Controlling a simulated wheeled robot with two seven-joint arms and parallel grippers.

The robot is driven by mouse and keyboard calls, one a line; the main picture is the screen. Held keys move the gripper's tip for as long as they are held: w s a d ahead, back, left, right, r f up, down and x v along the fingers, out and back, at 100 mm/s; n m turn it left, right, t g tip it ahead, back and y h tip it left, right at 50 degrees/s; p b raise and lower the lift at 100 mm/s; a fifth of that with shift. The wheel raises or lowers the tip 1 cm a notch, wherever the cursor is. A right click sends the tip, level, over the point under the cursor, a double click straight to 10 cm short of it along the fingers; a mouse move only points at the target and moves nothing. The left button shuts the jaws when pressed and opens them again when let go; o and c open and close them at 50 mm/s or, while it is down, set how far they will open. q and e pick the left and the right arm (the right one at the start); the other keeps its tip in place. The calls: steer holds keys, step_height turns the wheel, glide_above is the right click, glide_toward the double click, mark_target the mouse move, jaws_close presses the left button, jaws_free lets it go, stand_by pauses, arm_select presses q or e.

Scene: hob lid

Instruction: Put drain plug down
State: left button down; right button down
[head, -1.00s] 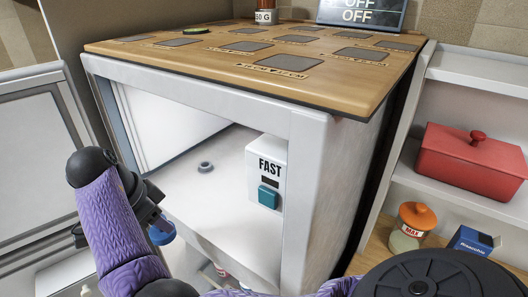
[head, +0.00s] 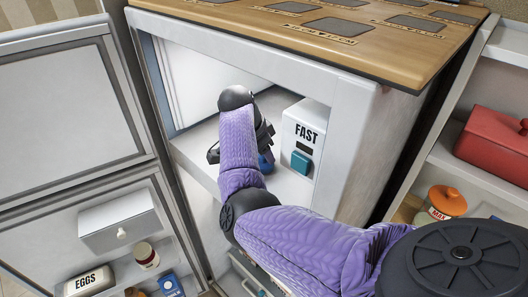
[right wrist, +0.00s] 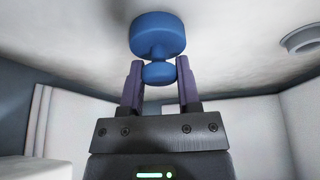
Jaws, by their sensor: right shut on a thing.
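The blue drain plug (right wrist: 158,36) has a wide round body and a small knob. My right gripper (right wrist: 158,72) is shut on that knob, with the wide body beyond the fingertips. In the head view only a little of the plug (head: 265,164) shows behind my purple right arm, inside the open white compartment. The wide body is close to the pale compartment floor (right wrist: 230,32); I cannot tell whether it touches. A grey drain ring (right wrist: 303,40) shows in the right wrist view, off to the right of the plug; my arm hides it in the head view. My left gripper is not in view.
The wooden top (head: 340,40) overhangs the compartment.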

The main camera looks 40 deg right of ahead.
steer(key=shift+f, duration=0.2)
steer(key=shift+c, duration=1.6)
jaws_free()
steer(key=v, duration=0.5)
steer(key=shift+w+a+r, duration=0.1)
steer(key=shift+a+r, duration=0.1)
steer(key=shift+a, duration=0.2)
steer(key=a, duration=1.1)
steer(key=shift+w+b, duration=0.4)
steer(key=shift+a+f, duration=0.1)
steer(key=shift+f, duration=0.05)
